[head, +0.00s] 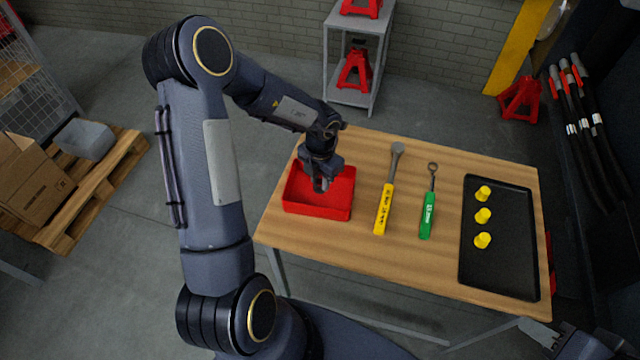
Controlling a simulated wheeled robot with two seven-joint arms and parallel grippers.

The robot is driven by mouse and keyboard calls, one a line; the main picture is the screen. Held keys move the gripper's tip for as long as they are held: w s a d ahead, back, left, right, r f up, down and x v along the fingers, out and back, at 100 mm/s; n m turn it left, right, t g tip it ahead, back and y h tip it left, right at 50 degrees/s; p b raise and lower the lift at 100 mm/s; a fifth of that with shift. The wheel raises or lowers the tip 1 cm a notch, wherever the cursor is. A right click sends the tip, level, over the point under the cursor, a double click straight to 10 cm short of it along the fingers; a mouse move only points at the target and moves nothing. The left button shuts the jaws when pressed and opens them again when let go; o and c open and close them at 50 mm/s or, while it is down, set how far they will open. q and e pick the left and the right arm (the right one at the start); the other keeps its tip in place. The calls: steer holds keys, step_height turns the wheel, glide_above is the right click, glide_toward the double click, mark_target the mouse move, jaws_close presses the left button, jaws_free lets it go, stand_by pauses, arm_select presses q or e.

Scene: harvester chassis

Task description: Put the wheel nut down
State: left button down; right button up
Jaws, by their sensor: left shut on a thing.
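My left gripper (321,187) reaches down into the red tray (318,212) at the left end of the wooden table. Its fingers are close together, shut on the wheel nut, which is too small and too covered by the fingers to make out. The fingertips are inside the tray's outline; I cannot tell whether they touch its floor. My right gripper (548,336) shows only partly at the bottom right corner, below the table's front edge, and its jaws cannot be made out.
A yellow-handled tool (383,208) and a green-handled wrench (427,214) lie right of the red tray. A black tray (500,268) with three yellow pieces (482,215) covers the table's right end. Bare wood (400,268) shows along the front. A grey shelf (347,97) stands behind.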

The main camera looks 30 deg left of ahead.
arm_select(q)
steer(key=shift+w+a+f, duration=0.2)
steer(key=shift+f, duration=1.7)
steer(key=shift+f, duration=0.1)
steer(key=c, duration=1.1)
jaws_free()
steer(key=shift+c, duration=0.2)
